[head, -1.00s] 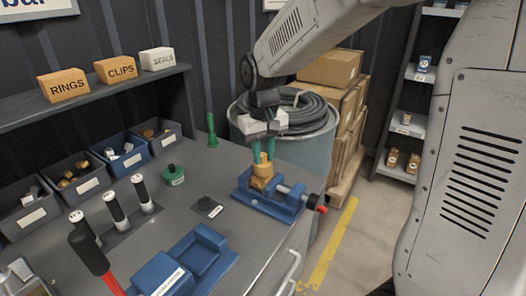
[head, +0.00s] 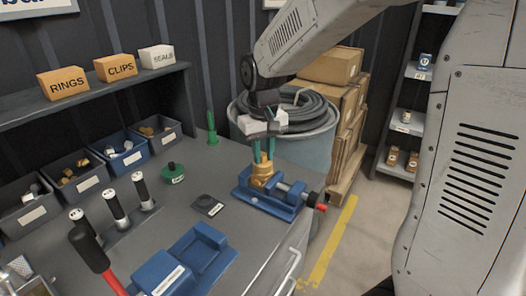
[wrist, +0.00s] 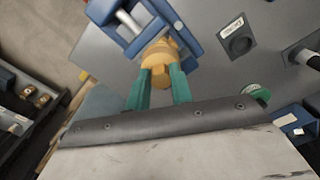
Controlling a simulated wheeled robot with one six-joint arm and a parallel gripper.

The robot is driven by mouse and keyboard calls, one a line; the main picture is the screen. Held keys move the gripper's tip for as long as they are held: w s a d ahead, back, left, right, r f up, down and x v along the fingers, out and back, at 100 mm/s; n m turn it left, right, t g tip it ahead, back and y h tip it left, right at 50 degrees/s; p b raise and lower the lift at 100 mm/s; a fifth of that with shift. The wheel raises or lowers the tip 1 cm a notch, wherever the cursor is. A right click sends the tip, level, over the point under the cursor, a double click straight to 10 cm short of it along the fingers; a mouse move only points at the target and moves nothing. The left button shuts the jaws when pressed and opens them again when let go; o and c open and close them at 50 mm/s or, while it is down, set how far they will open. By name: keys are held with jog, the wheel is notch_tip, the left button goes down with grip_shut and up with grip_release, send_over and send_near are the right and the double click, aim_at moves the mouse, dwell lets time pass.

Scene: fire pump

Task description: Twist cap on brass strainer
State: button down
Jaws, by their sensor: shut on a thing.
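The brass strainer (head: 262,181) stands upright in the blue vise (head: 268,203) near the bench's right edge. My gripper (head: 264,158) is above it, pointing down, with its green fingers on either side of the brass cap (wrist: 160,74) at the top. In the wrist view the fingers of my gripper (wrist: 161,80) are shut on the cap, and the strainer body (wrist: 158,48) shows beyond it in the vise jaws. The seam between cap and strainer is too small to make out.
A green-topped round part (head: 173,173) and a dark labelled pad (head: 207,205) lie left of the vise. A blue cradle (head: 200,255) is nearer. An upright green post (head: 211,130) stands behind. A barrel with coiled hose (head: 310,140) stands beyond the bench.

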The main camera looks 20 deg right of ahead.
jog(key=m, duration=0.5)
jog(key=shift+a, duration=0.1)
jog(key=m, duration=0.5)
dwell(0.3)
jog(key=shift+m, duration=0.4)
jog(key=m, duration=0.4)
jog(key=shift+w+a+m, duration=0.1)
jog(key=shift+w+m, duration=0.05)
jog(key=shift+m, duration=0.25)
